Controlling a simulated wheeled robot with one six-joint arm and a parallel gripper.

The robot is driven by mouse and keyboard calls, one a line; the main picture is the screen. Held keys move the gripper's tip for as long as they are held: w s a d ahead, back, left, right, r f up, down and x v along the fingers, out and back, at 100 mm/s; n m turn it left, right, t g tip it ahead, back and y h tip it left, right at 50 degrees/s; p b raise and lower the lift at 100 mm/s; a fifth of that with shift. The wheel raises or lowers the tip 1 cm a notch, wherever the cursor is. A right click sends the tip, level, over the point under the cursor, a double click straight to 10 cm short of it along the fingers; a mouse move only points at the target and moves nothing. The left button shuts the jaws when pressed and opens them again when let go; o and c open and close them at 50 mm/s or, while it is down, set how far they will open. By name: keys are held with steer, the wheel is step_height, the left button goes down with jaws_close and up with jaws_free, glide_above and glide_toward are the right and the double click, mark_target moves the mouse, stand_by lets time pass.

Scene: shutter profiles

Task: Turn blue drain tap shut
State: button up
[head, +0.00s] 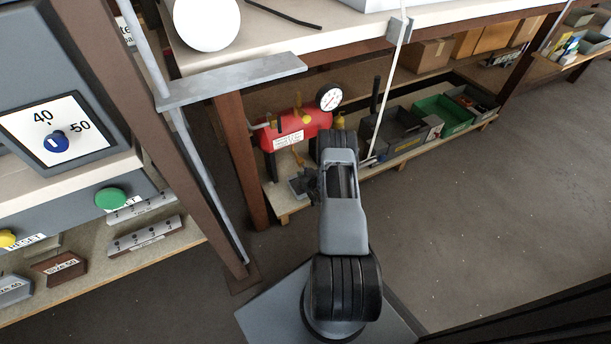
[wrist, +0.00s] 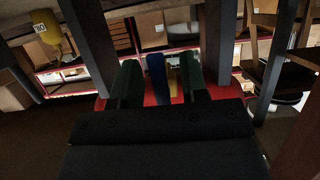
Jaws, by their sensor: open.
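The red tank (head: 297,128) stands on the lower shelf under the bench, with a round gauge (head: 329,97) and a white label on it. In the head view my gripper (head: 303,184) is low in front of the tank, partly hidden by my arm. In the wrist view my gripper (wrist: 159,72) is open, its two dark green fingers pointing at the red tank (wrist: 148,98). A blue upright piece, which looks like the blue drain tap (wrist: 156,75), shows between the fingers, closer to the left one. Whether they touch is unclear. I cannot make out the tap in the head view.
A yellow part (wrist: 172,84) shows beside the blue piece, between the fingers. A dark grey crate (head: 393,130) and a green crate (head: 443,114) stand right of the tank. A brown bench leg (head: 241,160) is close on the left. Open floor lies to the right.

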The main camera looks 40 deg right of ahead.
jaws_close()
stand_by(0.3)
steer(key=shift+d, duration=0.1)
steer(key=shift+s+d+r+n+t+h+b, duration=0.1)
steer(key=shift+d+r+n+t+h+b, duration=0.35)
steer(key=shift+n+h+b, duration=1.35)
steer(key=shift+s+d+r+n+t+h+b, duration=0.1)
steer(key=shift+d+r+n+t+h+b, duration=0.45)
steer(key=shift+n, duration=2.1)
steer(key=shift+s+d+r+n+t+h+b, duration=0.15)
steer(key=shift+d+r+n+h+b, duration=0.25)
steer(key=shift+n+h+b, duration=1.45)
steer(key=shift+w+r+n+y, duration=0.1)
steer(key=shift+w+n+y, duration=0.05)
steer(key=shift+n+y, duration=0.45)
